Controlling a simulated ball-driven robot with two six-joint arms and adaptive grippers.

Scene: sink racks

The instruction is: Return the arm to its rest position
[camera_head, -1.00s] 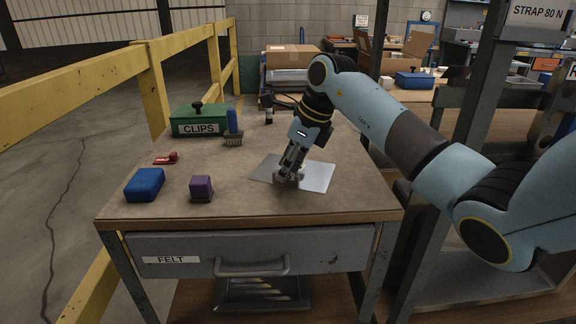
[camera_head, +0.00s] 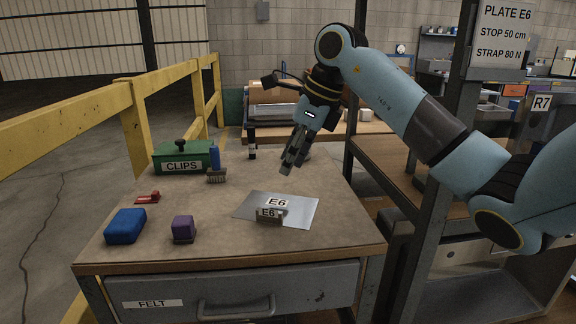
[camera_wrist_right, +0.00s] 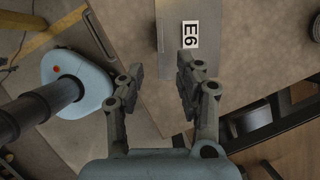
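My right gripper (camera_head: 291,165) hangs in the air above the back right part of the workbench top (camera_head: 330,228). In the right wrist view its two fingers (camera_wrist_right: 158,82) are spread with nothing between them. A thin metal plate (camera_head: 302,207) with an E6 label lies flat on the bench, below and in front of the gripper. A small block marked E6 (camera_head: 269,216) sits at the plate's front edge. The plate's label also shows in the right wrist view (camera_wrist_right: 191,34). My left gripper is not in view.
A green CLIPS box (camera_head: 185,160), a brush (camera_head: 216,172), a red item (camera_head: 147,198), a blue block (camera_head: 125,226) and a purple block (camera_head: 183,228) stand on the bench's left. A dark post (camera_head: 437,150) stands close beside my right arm. A yellow rail (camera_head: 137,140) runs along the left.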

